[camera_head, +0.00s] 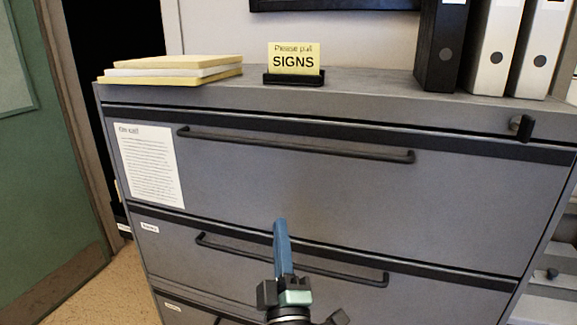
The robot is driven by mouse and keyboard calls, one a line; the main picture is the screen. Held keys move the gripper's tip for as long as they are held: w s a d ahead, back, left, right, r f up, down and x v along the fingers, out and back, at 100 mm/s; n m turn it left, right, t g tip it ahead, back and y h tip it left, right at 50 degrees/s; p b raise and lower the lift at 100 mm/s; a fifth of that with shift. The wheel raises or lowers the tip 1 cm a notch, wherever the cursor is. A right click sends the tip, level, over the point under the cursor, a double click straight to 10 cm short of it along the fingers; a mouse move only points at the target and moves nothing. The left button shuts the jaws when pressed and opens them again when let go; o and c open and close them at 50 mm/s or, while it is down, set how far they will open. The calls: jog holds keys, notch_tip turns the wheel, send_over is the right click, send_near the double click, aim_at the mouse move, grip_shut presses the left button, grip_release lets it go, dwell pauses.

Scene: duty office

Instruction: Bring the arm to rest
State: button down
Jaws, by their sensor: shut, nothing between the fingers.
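My gripper (280,224) shows at the bottom centre as a narrow blue part pointing up, with a teal and black mount below it. Its fingers are together, with nothing held. It appears in front of the grey filing cabinet (330,185), overlapping the middle drawer's dark handle (225,246) in the picture. I cannot tell how far it is from the drawer front. The rest of my arm is mostly cut off by the lower picture edge.
On the cabinet top stand a yellow sign (293,57), a stack of folders (172,68) and black and white binders (443,45). The upper drawer handle (300,148) sticks out. A green door (45,180) is at left, with bare floor (105,295) beside the cabinet.

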jog(key=s+d+r+m+t+h+p, duration=0.1)
jog(key=s+r+m+h, duration=0.2)
jog(key=r, duration=0.6)
jog(key=s+d+r+m+t+h+p, duration=0.15)
jog(key=r+m, duration=0.25)
jog(key=r, duration=0.5)
jog(key=s+d+r+m+t+h+p, duration=0.1)
jog(key=s+r+m, duration=0.25)
jog(key=r, duration=0.55)
jog(key=s+a+r+m+t+y+p, duration=0.1)
jog(key=s+a+r+m+y+p, duration=0.1)
jog(key=s+r, duration=0.9)
notch_tip(320, 180, up, 2)
jog(key=shift+s+a+m+y, duration=0.2)
jog(key=shift+s+m+y, duration=0.25)
jog(key=shift+m, duration=0.5)
jog(key=shift+w, duration=0.1)
